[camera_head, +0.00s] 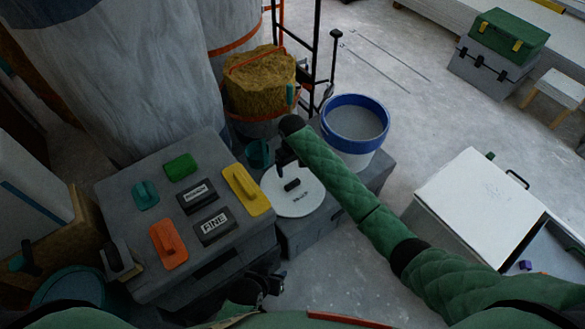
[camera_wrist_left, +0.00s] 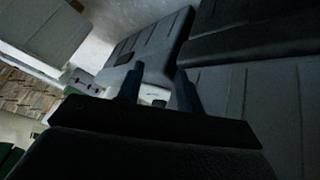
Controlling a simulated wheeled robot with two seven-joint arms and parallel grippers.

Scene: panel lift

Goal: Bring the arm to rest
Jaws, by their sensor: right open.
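My right arm (camera_head: 345,185), in a green quilted sleeve, comes in from the lower right and reaches to the middle of the head view. Its gripper (camera_head: 284,160) is open, close above a white round lid (camera_head: 299,203) with a dark knob; whether they touch I cannot tell. My left gripper (camera_head: 270,283) is low in the head view, in front of the grey case. In the left wrist view its two fingers (camera_wrist_left: 157,72) stand apart with nothing held between them. Most of the left arm is hidden.
A grey case (camera_head: 120,205) carries sanding blocks, including a yellow one (camera_head: 245,189) and an orange one (camera_head: 169,244). A blue-rimmed bucket (camera_head: 354,125) stands behind the right arm. A white-topped box (camera_head: 480,200) stands at right.

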